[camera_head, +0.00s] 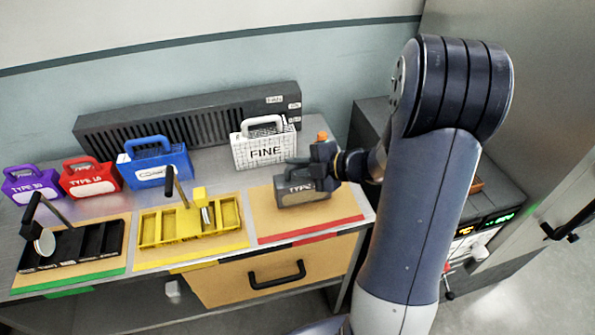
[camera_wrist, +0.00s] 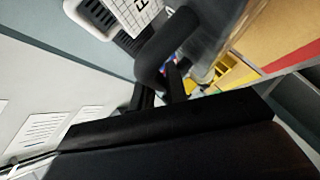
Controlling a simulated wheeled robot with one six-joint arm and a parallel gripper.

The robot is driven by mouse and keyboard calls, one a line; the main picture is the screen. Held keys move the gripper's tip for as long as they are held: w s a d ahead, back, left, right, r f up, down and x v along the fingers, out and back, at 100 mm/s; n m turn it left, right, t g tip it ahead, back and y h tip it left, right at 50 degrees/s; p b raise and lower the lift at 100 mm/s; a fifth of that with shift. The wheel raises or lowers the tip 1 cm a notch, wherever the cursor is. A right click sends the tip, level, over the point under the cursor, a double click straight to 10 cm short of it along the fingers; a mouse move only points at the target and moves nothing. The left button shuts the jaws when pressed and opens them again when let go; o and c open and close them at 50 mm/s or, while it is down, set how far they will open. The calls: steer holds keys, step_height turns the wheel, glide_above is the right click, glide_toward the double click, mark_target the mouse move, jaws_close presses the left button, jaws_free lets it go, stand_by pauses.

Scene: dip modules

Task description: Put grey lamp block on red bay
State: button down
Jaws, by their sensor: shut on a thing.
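The grey lamp block (camera_head: 303,194) is a dark grey block with a handle and a partly hidden "TYPE" label. It is over the red bay (camera_head: 325,224), a tan board with a red front strip at the right end of the bench. I cannot tell whether its base touches the board. My gripper (camera_head: 318,163) is shut on the block's handle at its top right. The red strip of the bay (camera_wrist: 292,64) shows at upper right.
A white "FINE" block (camera_head: 264,149) stands behind the bay. Blue (camera_head: 157,164), red (camera_head: 90,181) and purple (camera_head: 31,186) blocks stand at back left. A yellow tray (camera_head: 160,228) is close left of the bay, a black tray (camera_head: 92,245) farther left.

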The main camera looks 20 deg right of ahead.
steer(key=shift+f, duration=0.85)
steer(key=shift+f, duration=0.15)
steer(key=c, duration=1.4)
jaws_free()
steer(key=shift+d+r, duration=0.1)
steer(key=shift+r, duration=0.1)
steer(key=v, duration=1.2)
steer(key=shift+b, duration=0.35)
